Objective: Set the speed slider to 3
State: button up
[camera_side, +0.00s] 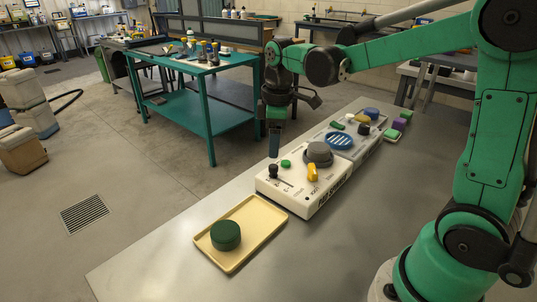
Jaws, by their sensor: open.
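A white control box (309,204) stands on the grey table. Near its left end is a small black knob (272,171), which looks like the speed slider's handle. Its scale marks are too small to read, so I cannot tell its setting. My gripper (274,153) points down just above and behind the black knob. The fingers look narrow from this side, and the gap between them is hard to see. They hold nothing visible, and I cannot tell whether they touch the knob.
The box also carries a green button (286,163), a grey dial (318,151) and a yellow lever (312,173). A tan tray (258,219) with a dark green round block (225,234) lies in front. A blue striped disc (339,140) and small coloured blocks sit behind.

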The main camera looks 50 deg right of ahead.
aim_at(273, 166)
jog(key=shift+w+d+f+n+g, duration=0.4)
jog(key=shift+w+d+f+n, duration=0.1)
jog(key=shift+f, duration=2.95)
jog(key=shift+c, duration=0.3)
grip_shut()
